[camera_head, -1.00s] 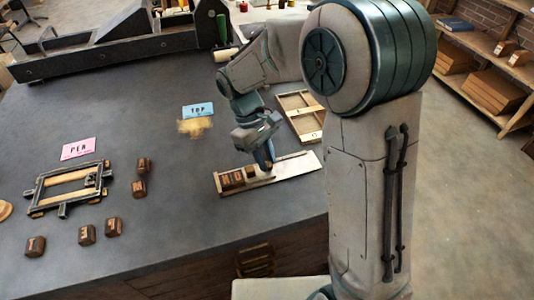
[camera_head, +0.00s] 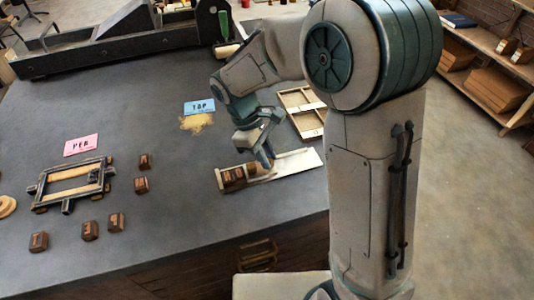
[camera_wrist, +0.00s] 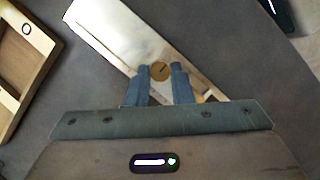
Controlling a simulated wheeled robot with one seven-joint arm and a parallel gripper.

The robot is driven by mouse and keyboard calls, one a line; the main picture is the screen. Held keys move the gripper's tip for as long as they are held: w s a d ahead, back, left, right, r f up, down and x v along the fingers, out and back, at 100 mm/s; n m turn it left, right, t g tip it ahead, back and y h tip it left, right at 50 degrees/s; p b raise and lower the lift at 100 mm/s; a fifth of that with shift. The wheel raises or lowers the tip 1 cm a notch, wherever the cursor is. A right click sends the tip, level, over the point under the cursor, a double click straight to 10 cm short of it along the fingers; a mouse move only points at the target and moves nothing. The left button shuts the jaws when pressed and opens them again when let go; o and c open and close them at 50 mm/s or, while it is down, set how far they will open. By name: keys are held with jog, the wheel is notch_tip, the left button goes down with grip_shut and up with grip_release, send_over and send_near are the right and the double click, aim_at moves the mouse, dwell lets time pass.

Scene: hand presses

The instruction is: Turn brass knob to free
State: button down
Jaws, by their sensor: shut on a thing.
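The brass knob (camera_wrist: 159,71) is a round disc with a dark slot, on a long pale metal stick (camera_head: 299,163), which also shows in the wrist view (camera_wrist: 110,30). My gripper (camera_head: 268,165) reaches down onto the stick. In the wrist view my gripper (camera_wrist: 161,74) has its two blue-grey fingers on either side of the knob, shut on it. In the head view the fingers hide the knob. Wooden type blocks (camera_head: 234,177) stand in the left end of the stick. I cannot tell which way the knob's slot counts as free.
A two-part wooden tray (camera_head: 302,110) lies behind the stick. A blue card (camera_head: 199,107), a pink card (camera_head: 88,142), a dark frame (camera_head: 72,184) and several loose type blocks (camera_head: 117,222) lie on the grey bench. The bench's front edge is close to the stick.

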jog(key=c, duration=1.3)
grip_release()
jog(key=v, duration=1.3)
jog(key=shift+w+a+r, duration=0.1)
jog(key=shift+a+r, duration=0.05)
jog(key=shift+r, duration=0.25)
jog(key=s+d+f+m+t+y, duration=0.1)
jog(key=s+d+m, duration=0.3)
jog(key=s+d, duration=0.1)
jog(key=s+d+f+m+t+y, duration=0.1)
jog(key=s+d+m+t, duration=0.1)
jog(key=s+d+m, duration=0.2)
jog(key=s+d+f+m+t+y, duration=0.1)
jog(key=s+d+m, duration=0.3)
jog(key=d, duration=0.5)
jog(key=shift+s+d+f+m+t+y, duration=0.15)
jog(key=shift+s+f+t+y, duration=0.1)
jog(key=shift+s, duration=0.3)
jog(key=shift+s+d+f+m+t+y, duration=0.15)
jog(key=shift+s+t+y, duration=0.1)
jog(key=shift+s, duration=0.25)
